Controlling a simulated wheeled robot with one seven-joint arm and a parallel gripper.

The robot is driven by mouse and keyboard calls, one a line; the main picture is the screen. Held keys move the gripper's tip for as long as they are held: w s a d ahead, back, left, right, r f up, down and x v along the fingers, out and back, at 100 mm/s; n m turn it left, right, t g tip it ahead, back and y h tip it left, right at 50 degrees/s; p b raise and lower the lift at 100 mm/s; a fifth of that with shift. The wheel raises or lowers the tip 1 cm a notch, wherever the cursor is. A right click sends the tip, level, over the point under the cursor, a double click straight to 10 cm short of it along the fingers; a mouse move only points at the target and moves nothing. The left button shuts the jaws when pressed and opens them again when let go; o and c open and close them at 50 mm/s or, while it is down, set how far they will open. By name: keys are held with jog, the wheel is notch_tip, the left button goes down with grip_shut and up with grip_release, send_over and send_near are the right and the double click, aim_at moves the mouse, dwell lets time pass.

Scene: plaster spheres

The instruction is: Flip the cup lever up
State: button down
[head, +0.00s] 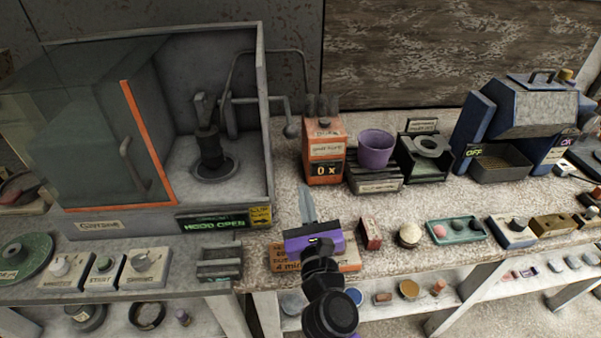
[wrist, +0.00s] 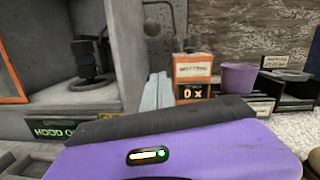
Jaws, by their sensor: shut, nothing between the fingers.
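A purple cup (head: 376,149) stands upright on a dark slatted stand (head: 375,181) with a small label on its front. It also shows in the wrist view (wrist: 238,78). I cannot clearly make out a lever on the cup or its stand. A bent grey arm with a ball end (head: 291,131) sticks out by the hood's right side; I cannot tell whether it is the cup lever. My gripper (head: 307,205), purple with pale fingers, is shut and empty. It is in front of the orange box, left of the cup and apart from it. The fingers also show in the wrist view (wrist: 156,92).
An orange box (head: 323,151) reading "0 x" stands left of the cup. The hood (head: 150,215), its sign reading HOOD OPEN, fills the left. A black holder (head: 424,156) and a blue machine (head: 520,120) stand right. Small items, including a green tray (head: 459,240), line the front.

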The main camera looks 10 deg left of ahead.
jog(key=w+a+r+p, duration=0.1)
jog(key=w+a+r, duration=0.2)
jog(key=w, duration=0.6)
notch_tip(320, 180, up, 2)
jog(key=shift+a+r, duration=0.1)
jog(key=shift+a, duration=0.25)
jog(key=shift+a+r, duration=0.1)
